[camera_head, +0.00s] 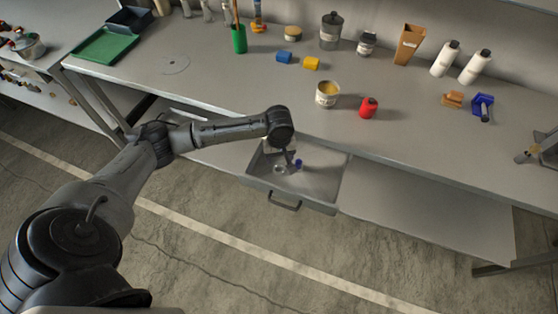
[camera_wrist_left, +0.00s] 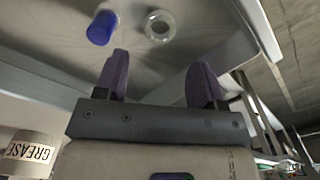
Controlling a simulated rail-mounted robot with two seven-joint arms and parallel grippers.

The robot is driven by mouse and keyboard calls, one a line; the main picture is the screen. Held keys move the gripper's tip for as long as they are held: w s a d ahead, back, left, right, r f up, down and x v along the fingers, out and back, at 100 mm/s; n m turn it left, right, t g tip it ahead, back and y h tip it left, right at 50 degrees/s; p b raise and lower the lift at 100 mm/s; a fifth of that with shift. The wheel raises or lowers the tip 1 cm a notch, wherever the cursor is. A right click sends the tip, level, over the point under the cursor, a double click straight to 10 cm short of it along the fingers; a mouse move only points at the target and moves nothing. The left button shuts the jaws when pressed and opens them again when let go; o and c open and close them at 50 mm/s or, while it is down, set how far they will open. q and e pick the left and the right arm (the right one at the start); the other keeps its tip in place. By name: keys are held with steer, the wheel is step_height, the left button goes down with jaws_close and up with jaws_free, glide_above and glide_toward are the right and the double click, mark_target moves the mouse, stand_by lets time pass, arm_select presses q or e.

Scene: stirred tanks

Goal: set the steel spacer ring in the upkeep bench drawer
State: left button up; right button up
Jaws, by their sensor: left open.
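The upkeep bench drawer (camera_head: 322,190) stands open below the bench's front edge. The steel spacer ring (camera_wrist_left: 160,26) lies on the drawer floor, a shiny ring with an open centre; it also shows small in the head view (camera_head: 279,169). My left gripper (camera_wrist_left: 161,80) is open and empty. Its two purple-grey fingers point into the drawer, with the ring beyond and apart from the fingertips. In the head view the left gripper (camera_head: 289,157) is over the drawer, partly hidden by my wrist. My right gripper is not in view.
A small blue cylinder (camera_wrist_left: 102,27) is in the drawer beside the ring. A grease tin (camera_head: 327,94) and a red container (camera_head: 368,107) stand on the bench above the drawer. Bottles and blocks stand farther back. The floor before the drawer is clear.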

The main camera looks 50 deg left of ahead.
arm_select(q)
steer(key=shift+r+p, duration=0.4)
steer(key=shift+r, duration=1.95)
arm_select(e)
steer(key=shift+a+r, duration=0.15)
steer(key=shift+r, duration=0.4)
arm_select(q)
steer(key=shift+d, duration=0.1)
